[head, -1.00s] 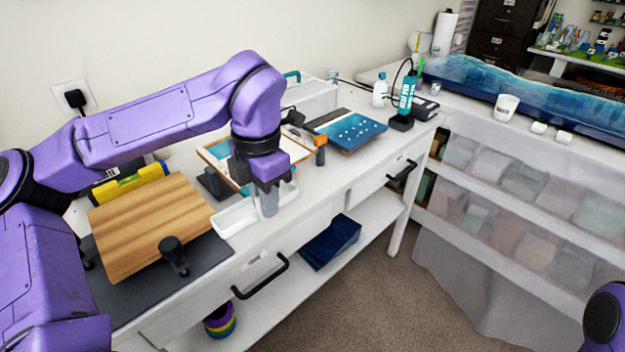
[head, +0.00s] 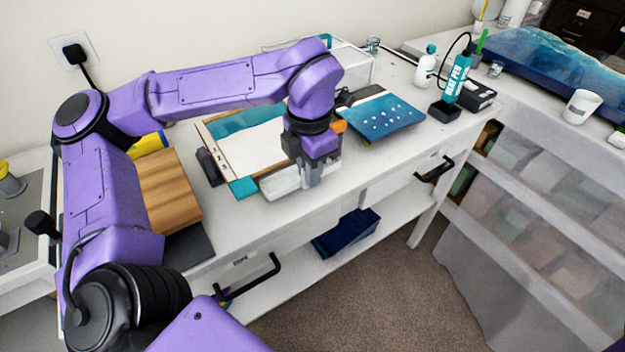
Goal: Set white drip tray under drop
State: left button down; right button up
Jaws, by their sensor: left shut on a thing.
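My left gripper (head: 312,178) is shut on the white drip tray (head: 279,185), near the tray's right end. The tray is a long, shallow white piece at the front edge of the table. It is just in front of the wood-edged teal and white panel (head: 222,150), whose teal front corner shows to the left of it. The gripper hides the tray's right part. I cannot tell whether the tray touches the table top. No falling drop can be made out. My right gripper is not in view.
A blue panel with white dots (head: 385,118) lies right of my gripper. The heat pen (head: 457,80) stands behind it, near a white bottle (head: 426,66). A wooden board (head: 170,190) is on the left. Black drawer handles (head: 250,279) stick out in front.

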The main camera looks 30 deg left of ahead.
pick_arm(q)
jog(key=f, duration=0.2)
jog(key=w+f, duration=0.1)
jog(key=f, duration=0.1)
jog(key=shift+w+f, duration=0.15)
jog(key=shift+s, duration=0.3)
jog(key=c, duration=1)
grip_release()
jog(key=shift+w, duration=0.15)
jog(key=shift+c, duration=0.2)
notch_tip(320, 180, up, 12)
jog(key=shift+d+r, duration=0.1)
jog(key=shift+r, duration=0.1)
